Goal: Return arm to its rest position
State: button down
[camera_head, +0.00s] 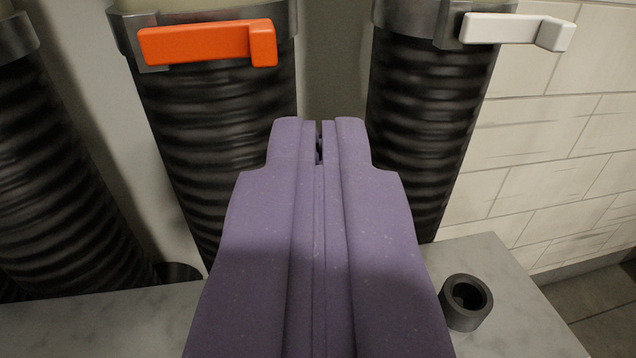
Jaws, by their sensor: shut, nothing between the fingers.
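My gripper (319,128) is purple and fills the lower middle of the view. Its two fingers lie side by side with only a thin dark gap at the tips. It is shut and empty. It points forward, toward the space between two dark ribbed columns. The left column (215,150) carries an orange handle (205,43) on its metal collar. The right column (425,120) carries a white handle (510,29). The fingertips appear below both handles in the picture and apart from them.
Another ribbed column (50,180) stands at the far left. A pale marble counter (515,300) runs below, with a short dark hollow cylinder (466,301) on it at the right. A tiled wall (560,130) is on the right, with dark floor (600,310) beyond the counter's edge.

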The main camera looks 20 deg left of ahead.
jog(key=d+v, duration=0.1)
jog(key=v, duration=0.3)
jog(key=w+d+r+m+h+b, duration=0.1)
jog(key=w+r+h+b, duration=0.25)
jog(key=r, duration=0.45)
jog(key=w+d+r+m+h+b, duration=0.15)
jog(key=r+h, duration=0.25)
jog(key=r, duration=0.4)
jog(key=s+a+r+b, duration=0.1)
jog(key=s+a+r, duration=0.2)
jog(key=s+r, duration=0.3)
jog(key=s+a+r+m+b, duration=0.1)
jog(key=s+a+r+b, duration=0.1)
jog(key=s+r, duration=0.4)
jog(key=s+a+r+m+g+b, duration=0.1)
jog(key=s+a+r+b, duration=0.1)
jog(key=s+r, duration=0.4)
jog(key=shift+s+a+r, duration=0.25)
jog(key=shift+s+a, duration=0.2)
jog(key=shift+a, duration=0.45)
